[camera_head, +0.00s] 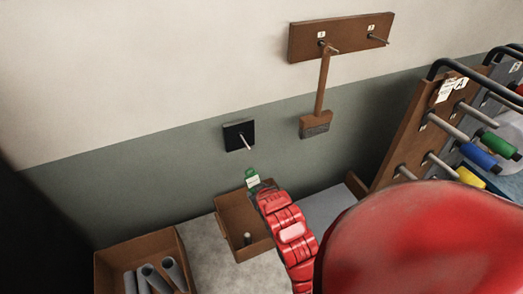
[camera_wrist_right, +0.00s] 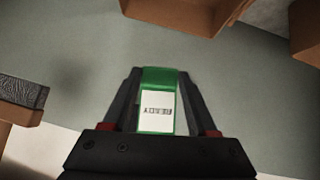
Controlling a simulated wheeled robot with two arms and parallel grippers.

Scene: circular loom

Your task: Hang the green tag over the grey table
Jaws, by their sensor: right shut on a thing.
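The green tag (camera_head: 252,179) with a white label is held at the tip of my right gripper (camera_head: 262,188). In the right wrist view the tag (camera_wrist_right: 158,85) sits between the two dark fingers of that gripper (camera_wrist_right: 160,95), with printed marks on its label. A black square plate (camera_head: 233,137) with a pale peg (camera_head: 246,142) is on the wall, above and a little left of the tag; the two are apart. The light grey table (camera_head: 212,258) lies below, partly covered by boxes. My left gripper is not in view.
A cardboard box (camera_head: 222,216) with a small upright piece stands under the tag. Another box (camera_head: 110,262) with grey tubes is at lower left. A brush (camera_head: 318,100) hangs from a wooden peg board (camera_head: 303,41). A spool rack (camera_head: 408,145) stands at right.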

